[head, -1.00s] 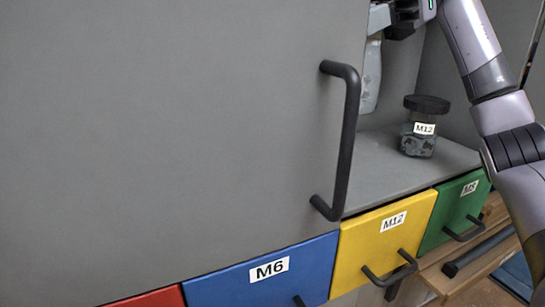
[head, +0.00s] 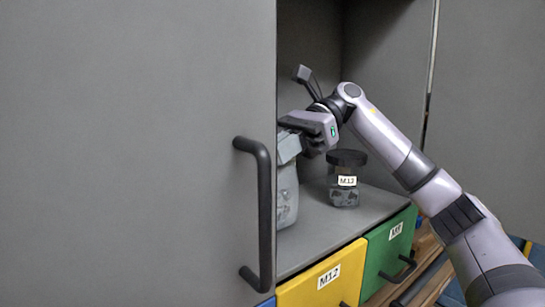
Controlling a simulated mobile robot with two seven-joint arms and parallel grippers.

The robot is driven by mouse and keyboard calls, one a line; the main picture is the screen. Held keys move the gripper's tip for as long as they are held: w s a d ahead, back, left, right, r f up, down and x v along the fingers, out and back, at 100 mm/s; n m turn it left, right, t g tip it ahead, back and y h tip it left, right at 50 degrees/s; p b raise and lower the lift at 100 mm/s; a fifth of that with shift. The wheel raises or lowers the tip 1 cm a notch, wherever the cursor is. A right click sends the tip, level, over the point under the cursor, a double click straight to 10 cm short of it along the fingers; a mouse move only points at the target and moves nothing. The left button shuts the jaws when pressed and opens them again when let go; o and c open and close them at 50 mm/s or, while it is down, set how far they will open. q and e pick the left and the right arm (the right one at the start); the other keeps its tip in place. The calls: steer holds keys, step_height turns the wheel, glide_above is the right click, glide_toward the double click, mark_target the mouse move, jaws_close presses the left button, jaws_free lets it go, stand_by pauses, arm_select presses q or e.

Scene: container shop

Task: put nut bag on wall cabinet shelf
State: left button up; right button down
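The nut bag (head: 287,198) is a pale, translucent bag with grey contents. It hangs upright below my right gripper (head: 287,150), inside the wall cabinet, and its left part is hidden behind the grey door (head: 130,150). My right gripper appears shut on the bag's top, though the door's edge hides part of the fingers. The bag's bottom is at the cabinet shelf (head: 318,232), and I cannot tell whether it is touching. My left gripper is not in view.
A dark-lidded jar labelled M12 (head: 344,190) stands on the shelf right of the bag. The door's black handle (head: 262,210) sticks out in front. Below are a yellow M12 drawer (head: 310,292) and a green drawer (head: 385,262). Bare shelf lies in front of the jar.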

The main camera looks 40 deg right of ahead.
steer(key=shift+f, duration=0.2)
steer(key=shift+f, duration=0.15)
steer(key=c, duration=1.2)
jaws_free()
steer(key=shift+c, duration=0.2)
steer(key=shift+d+r, duration=0.15)
steer(key=shift+r, duration=0.05)
steer(key=v, duration=0.7)
